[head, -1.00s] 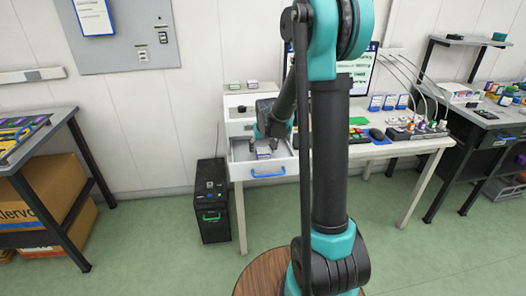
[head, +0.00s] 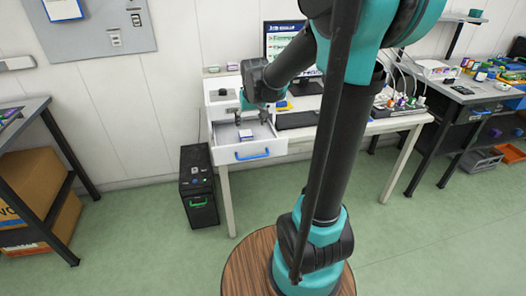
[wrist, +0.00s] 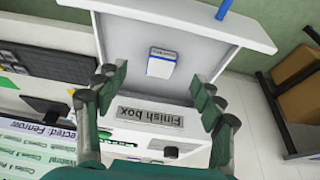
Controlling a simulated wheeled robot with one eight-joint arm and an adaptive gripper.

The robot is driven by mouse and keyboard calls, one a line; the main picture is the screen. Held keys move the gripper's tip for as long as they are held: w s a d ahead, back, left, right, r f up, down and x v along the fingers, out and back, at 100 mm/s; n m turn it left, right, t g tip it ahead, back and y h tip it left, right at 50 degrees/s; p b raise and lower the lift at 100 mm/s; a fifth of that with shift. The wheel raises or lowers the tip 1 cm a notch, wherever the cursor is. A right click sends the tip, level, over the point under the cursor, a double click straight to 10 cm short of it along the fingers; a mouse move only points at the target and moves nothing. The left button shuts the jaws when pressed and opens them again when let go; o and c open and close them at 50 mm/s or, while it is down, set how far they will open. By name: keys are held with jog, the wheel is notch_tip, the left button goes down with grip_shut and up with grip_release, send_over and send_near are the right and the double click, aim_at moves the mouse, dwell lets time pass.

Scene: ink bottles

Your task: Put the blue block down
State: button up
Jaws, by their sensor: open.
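A small block with a pale label and a blue edge (wrist: 161,62) lies on the floor of an open white drawer (wrist: 120,48). In the head view the block (head: 245,135) also shows inside the drawer (head: 222,148), which has a blue handle (head: 252,155). My gripper (wrist: 158,88) is open and empty, its two fingers spread wide apart. In the head view my gripper (head: 254,113) is above the drawer, apart from the block.
A "Finish box" label (wrist: 150,117) marks the drawer unit. A keyboard (head: 297,120) lies right of it on the white desk. A black computer tower (head: 198,185) stands on the floor to the left. Dark benches stand at both sides.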

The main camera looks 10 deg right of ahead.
jog(key=s+d+f, duration=0.1)
jog(key=s+f, duration=0.3)
jog(key=s, duration=0.7)
jog(key=s+d+f, duration=0.2)
jog(key=s+f, duration=0.3)
jog(key=s, duration=0.6)
jog(key=shift+s+d+f, duration=0.2)
jog(key=shift+s+f, duration=0.1)
jog(key=shift+s, duration=0.05)
